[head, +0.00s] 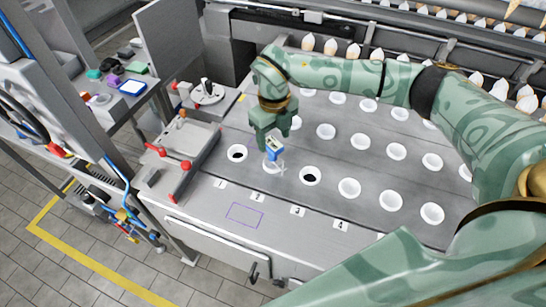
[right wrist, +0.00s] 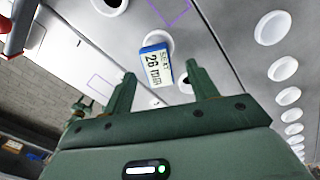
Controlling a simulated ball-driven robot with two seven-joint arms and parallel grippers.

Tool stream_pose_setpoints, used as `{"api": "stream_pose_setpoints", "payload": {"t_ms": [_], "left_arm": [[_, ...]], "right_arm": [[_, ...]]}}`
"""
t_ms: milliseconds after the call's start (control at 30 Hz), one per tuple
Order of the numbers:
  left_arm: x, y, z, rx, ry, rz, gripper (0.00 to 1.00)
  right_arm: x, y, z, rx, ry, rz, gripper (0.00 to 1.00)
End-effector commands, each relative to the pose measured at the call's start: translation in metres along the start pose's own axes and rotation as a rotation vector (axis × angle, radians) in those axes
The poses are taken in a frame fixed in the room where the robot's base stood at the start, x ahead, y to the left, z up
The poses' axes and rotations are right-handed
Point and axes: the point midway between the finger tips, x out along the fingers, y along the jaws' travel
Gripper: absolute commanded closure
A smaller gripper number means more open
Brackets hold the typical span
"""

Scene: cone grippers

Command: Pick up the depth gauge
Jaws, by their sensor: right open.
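The depth gauge (head: 275,148) is a small blue-framed device with a light display and a clear or pale lower part. It stands at a white-rimmed hole (head: 265,168) in the grey machine deck, in the row nearest the front. In the right wrist view the gauge (right wrist: 156,64) reads "26 mm". My right gripper (head: 276,136) is open just above and behind the gauge. In the right wrist view its fingers (right wrist: 161,74) are spread, with the gauge showing beyond the gap between them. Contact cannot be told. My left gripper is not in view.
Several white-rimmed holes (head: 350,187) fill the deck. A grey plate with red knobs (head: 185,165) lies to the left. A purple rectangle (head: 244,214) marks clear deck at the front. A row of cones (head: 331,47) stands at the back. A side table (head: 112,108) holds small items.

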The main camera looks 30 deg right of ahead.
Motion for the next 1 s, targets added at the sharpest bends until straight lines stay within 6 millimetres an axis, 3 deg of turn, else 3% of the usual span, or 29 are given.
{"api": "stream_pose_setpoints", "payload": {"t_ms": [200, 467, 700, 1000], "left_arm": [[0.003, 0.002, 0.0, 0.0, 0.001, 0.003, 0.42], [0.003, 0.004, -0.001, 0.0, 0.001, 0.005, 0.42], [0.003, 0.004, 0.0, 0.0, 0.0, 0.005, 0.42], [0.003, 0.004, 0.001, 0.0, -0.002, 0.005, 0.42]], "right_arm": [[0.034, 0.003, 0.0, 0.001, 0.003, 0.001, 0.42], [0.037, 0.002, 0.0, 0.0, 0.0, 0.0, 0.42], [0.036, 0.002, 0.0, 0.0, 0.0, 0.0, 1.0], [0.035, 0.002, 0.001, 0.0, -0.001, 0.0, 1.0]]}}
